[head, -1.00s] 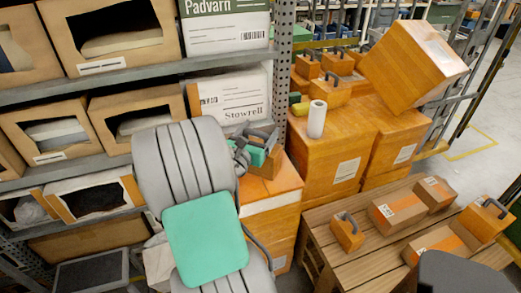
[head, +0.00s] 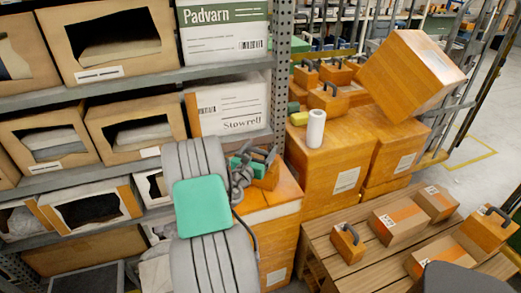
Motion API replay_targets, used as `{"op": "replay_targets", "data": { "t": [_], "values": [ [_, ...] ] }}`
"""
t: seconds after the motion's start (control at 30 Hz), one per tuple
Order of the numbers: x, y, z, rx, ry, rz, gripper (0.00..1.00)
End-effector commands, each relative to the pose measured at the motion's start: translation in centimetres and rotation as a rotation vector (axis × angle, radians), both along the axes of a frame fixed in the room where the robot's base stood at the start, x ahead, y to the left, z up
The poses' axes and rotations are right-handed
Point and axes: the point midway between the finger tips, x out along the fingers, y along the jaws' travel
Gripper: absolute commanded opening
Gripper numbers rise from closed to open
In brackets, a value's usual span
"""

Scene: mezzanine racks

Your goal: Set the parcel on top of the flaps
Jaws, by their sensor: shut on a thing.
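My gripper (head: 244,170), grey with green parts, is in the middle of the head view, partly hidden behind my arm. It is shut on a small orange-brown parcel (head: 268,175) with a dark handle on top. The parcel is over the back of a tall orange carton (head: 280,224), whose top carries the flaps (head: 285,192). The flaps look closed and flat. My arm hides the carton's left side. I cannot tell whether the parcel touches the flaps or hangs just above them.
A shelf rack (head: 283,70) stands close behind and left. Stacked cartons (head: 330,160) rise to the right, with a white roll (head: 316,128) and several handled boxes on top. A wooden table (head: 375,242) with several parcels stands at the front right.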

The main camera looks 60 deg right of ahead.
Motion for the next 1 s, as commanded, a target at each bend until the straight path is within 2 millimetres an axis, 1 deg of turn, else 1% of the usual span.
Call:
{"op": "replay_targets", "data": {
  "t": [0.07,0.1,0.3,0.33,0.53,0.6,0.63,0.77,1.0],
  "values": [
    [0.0,0.0,-0.2,-0.002,0.0,0.0,0.08],
    [0.0,0.0,-0.3,0.0,0.0,0.0,0.82],
    [0.0,0.0,-0.3,0.001,0.001,0.0,0.98],
    [0.0,0.0,-0.3,0.001,0.001,0.0,1.0],
    [0.0,0.0,-0.2,0.0,0.0,0.0,1.0],
    [0.0,0.0,0.2,0.0,0.0,0.0,1.0],
    [0.0,0.3,0.0,0.001,0.001,0.001,1.0],
    [0.0,2.7,-0.2,0.003,0.003,0.004,1.0],
    [-0.2,8.9,-0.2,0.002,0.003,0.006,1.0]
  ]
}}
